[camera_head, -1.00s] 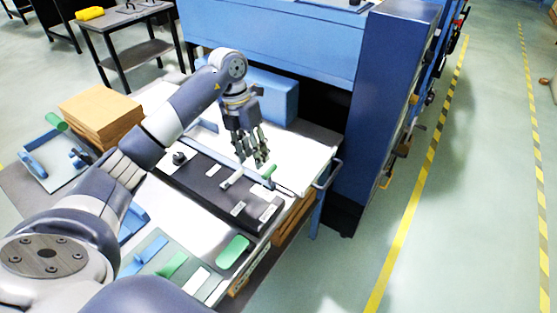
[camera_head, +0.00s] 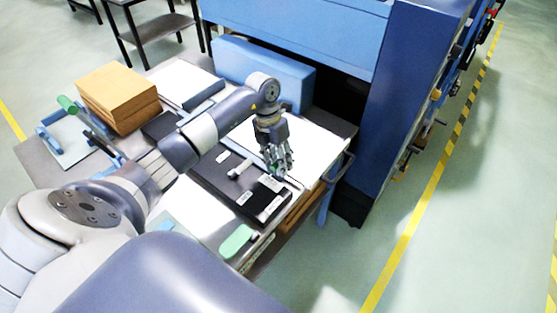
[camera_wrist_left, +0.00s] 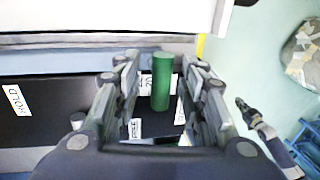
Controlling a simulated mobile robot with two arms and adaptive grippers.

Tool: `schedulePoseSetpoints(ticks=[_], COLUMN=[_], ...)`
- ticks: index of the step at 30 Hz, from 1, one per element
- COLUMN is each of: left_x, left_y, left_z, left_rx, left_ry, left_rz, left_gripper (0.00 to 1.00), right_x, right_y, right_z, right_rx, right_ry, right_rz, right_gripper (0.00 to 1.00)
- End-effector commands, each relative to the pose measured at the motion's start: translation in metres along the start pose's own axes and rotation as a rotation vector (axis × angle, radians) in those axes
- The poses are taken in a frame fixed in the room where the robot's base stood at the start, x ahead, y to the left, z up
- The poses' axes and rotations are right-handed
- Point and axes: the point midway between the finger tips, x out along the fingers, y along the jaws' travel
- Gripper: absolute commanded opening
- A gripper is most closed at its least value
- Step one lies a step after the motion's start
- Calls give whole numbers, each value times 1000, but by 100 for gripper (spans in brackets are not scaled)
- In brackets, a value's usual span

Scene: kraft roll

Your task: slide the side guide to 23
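The side guide's green handle (camera_wrist_left: 162,82) stands between the two fingers of my left gripper (camera_wrist_left: 160,90) in the left wrist view. The fingers look open, with a small gap on each side of it. In the head view my left gripper (camera_head: 281,168) is low over the right part of the dark board (camera_head: 228,185) and largely hides the handle. A white label reading about 20 is partly hidden behind the handle. Other labels read HOLD (camera_wrist_left: 15,100) and FREE (camera_wrist_left: 136,128). The setting against 23 cannot be read. My right gripper is not in view.
A light grey lever (camera_head: 240,168) lies on the board beside my gripper. A brown stack of paper (camera_head: 118,95) sits at the left. A blue block (camera_head: 262,72) and the tall blue machine (camera_head: 410,90) stand behind. A green pad (camera_head: 237,241) lies near the front edge.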

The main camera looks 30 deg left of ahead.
Motion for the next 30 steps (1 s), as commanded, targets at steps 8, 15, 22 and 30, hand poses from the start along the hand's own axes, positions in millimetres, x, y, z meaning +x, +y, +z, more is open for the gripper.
schedulePoseSetpoints(ticks=[8, 15, 22, 30], left_x=[6, 6, 6, 3], left_y=[1, 0, 1, 16], left_z=[0, 0, 0, 0], left_rx=[-1, 0, -1, -2], left_ry=[-1, -1, -1, -1], left_rz=[2, 1, 2, 2], left_gripper=[38, 6, 0, 0], right_x=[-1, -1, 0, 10], right_y=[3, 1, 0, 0], right_z=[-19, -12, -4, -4], right_rx=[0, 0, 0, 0], right_ry=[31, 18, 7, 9], right_rz=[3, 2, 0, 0], right_gripper=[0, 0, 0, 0])
